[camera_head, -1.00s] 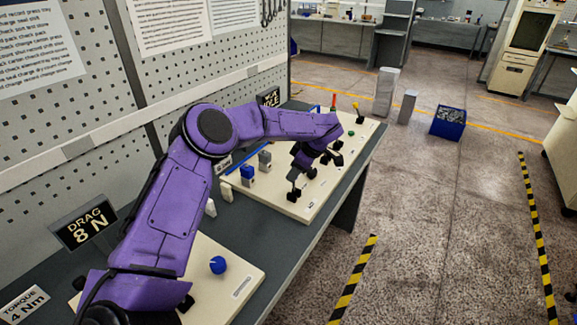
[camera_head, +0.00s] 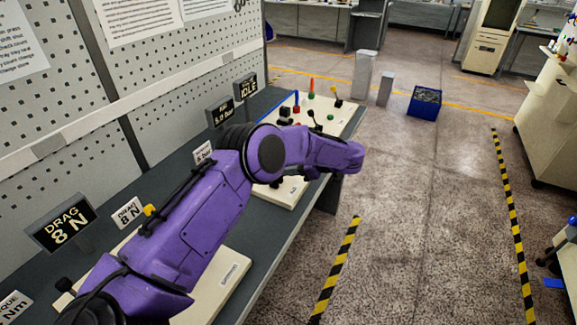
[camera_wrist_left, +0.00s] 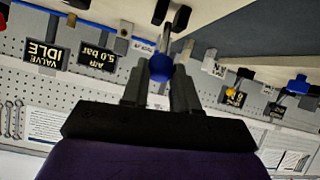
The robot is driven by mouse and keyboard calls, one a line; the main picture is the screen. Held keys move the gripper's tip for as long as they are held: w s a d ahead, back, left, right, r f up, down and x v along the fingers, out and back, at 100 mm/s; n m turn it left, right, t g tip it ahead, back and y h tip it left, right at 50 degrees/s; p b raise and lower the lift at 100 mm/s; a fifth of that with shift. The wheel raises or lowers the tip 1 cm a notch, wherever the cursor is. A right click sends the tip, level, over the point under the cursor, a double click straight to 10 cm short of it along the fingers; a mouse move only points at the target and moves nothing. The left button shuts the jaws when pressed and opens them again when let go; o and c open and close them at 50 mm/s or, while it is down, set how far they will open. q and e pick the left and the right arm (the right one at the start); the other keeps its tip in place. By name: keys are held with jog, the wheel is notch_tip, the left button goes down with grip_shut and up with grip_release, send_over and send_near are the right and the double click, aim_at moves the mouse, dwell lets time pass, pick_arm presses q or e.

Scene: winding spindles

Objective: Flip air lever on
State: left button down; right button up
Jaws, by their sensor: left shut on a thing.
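In the left wrist view, which is upside down, a round blue knob (camera_wrist_left: 160,67) sits between the two dark fingers of my left gripper (camera_wrist_left: 160,76). The gripper is shut on this knob, which appears to top a lever; the lever's base is unclear. In the head view my purple left arm hides most of the gripper and the knob. The air sign (camera_head: 222,112) reads 5.0 bar and also shows in the left wrist view (camera_wrist_left: 97,59). My right gripper is not in view.
The cream control panel (camera_head: 345,117) carries several small levers and knobs, including a red one (camera_head: 311,84). The valve sign (camera_head: 246,88) reads IDLE. A drag sign (camera_head: 63,222) reads 8 N. A perforated wall (camera_head: 180,90) stands behind the bench.

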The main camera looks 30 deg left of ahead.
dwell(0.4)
pick_arm(q)
jog(key=c, duration=0.9)
grip_release()
jog(key=shift+w+d, duration=0.1)
jog(key=shift+d, duration=0.15)
jog(key=b+v, duration=0.3)
jog(key=v, duration=0.7)
jog(key=shift+d, duration=0.15)
